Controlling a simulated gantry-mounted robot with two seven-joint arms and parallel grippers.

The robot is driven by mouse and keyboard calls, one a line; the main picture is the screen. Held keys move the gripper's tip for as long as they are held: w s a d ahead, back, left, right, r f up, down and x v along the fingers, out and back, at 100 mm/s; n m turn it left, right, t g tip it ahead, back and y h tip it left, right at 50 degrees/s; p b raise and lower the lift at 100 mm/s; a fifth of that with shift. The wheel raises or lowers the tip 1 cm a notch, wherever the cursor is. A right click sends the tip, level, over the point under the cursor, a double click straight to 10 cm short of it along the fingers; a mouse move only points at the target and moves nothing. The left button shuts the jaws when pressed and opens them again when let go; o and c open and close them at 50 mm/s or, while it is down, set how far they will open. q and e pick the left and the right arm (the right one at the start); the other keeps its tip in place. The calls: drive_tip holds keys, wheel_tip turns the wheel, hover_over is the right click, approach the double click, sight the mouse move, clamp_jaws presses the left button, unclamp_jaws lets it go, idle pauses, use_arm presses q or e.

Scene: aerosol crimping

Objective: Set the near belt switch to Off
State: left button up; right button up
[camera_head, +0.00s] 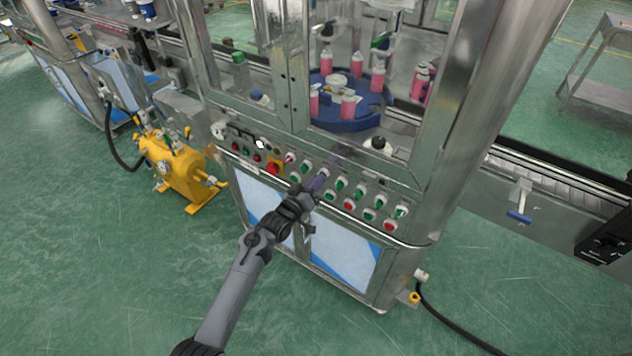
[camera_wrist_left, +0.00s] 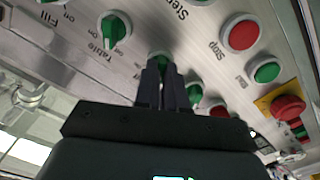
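The control panel (camera_head: 345,197) of the crimping machine carries rows of green and red switches and buttons. My left gripper (camera_head: 319,182) reaches up from below to a switch in these rows. In the left wrist view the two dark fingers (camera_wrist_left: 163,75) are close together, with their tips at a green switch knob (camera_wrist_left: 160,58) partly hidden between and behind them. The label of this knob is hidden, so I cannot tell which switch it is. Beside it is a green knob (camera_wrist_left: 115,31) labelled Table. My right gripper is not in view.
A red Stop button (camera_wrist_left: 242,36) and a green button (camera_wrist_left: 266,70) are nearby. A red emergency button on yellow (camera_head: 273,169) is left of the gripper. Behind glass, pink bottles stand on a blue turntable (camera_head: 345,124). A yellow tank (camera_head: 176,165) stands at left.

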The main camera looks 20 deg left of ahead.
use_arm(q)
drive_tip(key=o, duration=0.5)
drive_tip(key=shift+c, duration=0.2)
drive_tip(key=shift+s, duration=0.1)
drive_tip(key=p+v, duration=0.3)
drive_tip(key=v, duration=0.7)
drive_tip(key=shift+s, duration=0.25)
drive_tip(key=shift+a, duration=0.15)
